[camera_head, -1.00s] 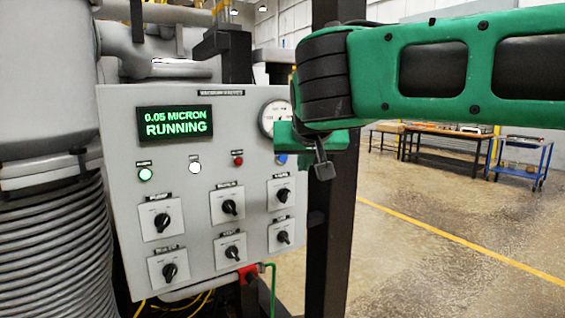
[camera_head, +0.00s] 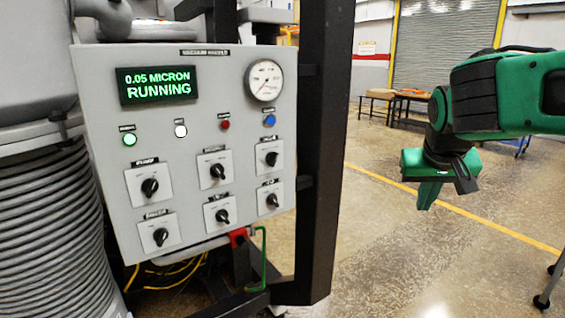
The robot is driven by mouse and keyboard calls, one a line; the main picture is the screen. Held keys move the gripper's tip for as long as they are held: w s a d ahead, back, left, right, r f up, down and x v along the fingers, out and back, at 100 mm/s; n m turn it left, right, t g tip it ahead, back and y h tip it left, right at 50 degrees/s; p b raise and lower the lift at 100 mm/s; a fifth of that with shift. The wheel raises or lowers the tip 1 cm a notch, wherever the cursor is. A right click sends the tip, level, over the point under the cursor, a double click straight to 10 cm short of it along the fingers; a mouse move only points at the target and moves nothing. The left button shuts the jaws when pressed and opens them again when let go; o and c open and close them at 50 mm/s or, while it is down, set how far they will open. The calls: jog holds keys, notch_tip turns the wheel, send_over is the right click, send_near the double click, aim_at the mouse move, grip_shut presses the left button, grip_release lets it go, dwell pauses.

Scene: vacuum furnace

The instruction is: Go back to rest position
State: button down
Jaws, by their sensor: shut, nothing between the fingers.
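My green and black arm reaches in from the right edge. My gripper (camera_head: 425,203) hangs at its end over open floor, to the right of the grey control panel (camera_head: 190,240) and apart from it. Its green fingers point down and are shut, with nothing held. The panel carries a display (camera_head: 157,85) reading "0.05 MICRON RUNNING", a round gauge (camera_head: 264,80), a lit green button (camera_head: 130,140), white, red and blue buttons, and several black rotary knobs.
A thick black post (camera_head: 323,150) stands just right of the panel. A ribbed grey cylinder (camera_head: 55,235) is at the left. Far tables (camera_head: 410,97) stand near a roller door (camera_head: 445,45). A yellow line (camera_head: 470,215) crosses the clear floor.

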jog(key=s+d+f+m+g, duration=0.1)
jog(key=s+d+f+g, duration=0.1)
jog(key=s+d+f, duration=0.3)
jog(key=s+d+f+m+g, duration=0.1)
jog(key=s+d+f, duration=0.25)
jog(key=s, duration=0.45)
jog(key=s+f+m+g+y, duration=0.1)
jog(key=s+f, duration=0.1)
jog(key=s, duration=0.4)
jog(key=s+d+f+g+y, duration=0.1)
jog(key=s+f, duration=0.2)
jog(key=s, duration=0.4)
jog(key=shift+d+f+m+y, duration=0.2)
jog(key=shift+f+m+y, duration=0.1)
jog(key=shift+f+m, duration=0.1)
jog(key=shift+w+f+g, duration=0.2)
jog(key=shift+w+g, duration=0.1)
jog(key=shift+w, duration=0.25)
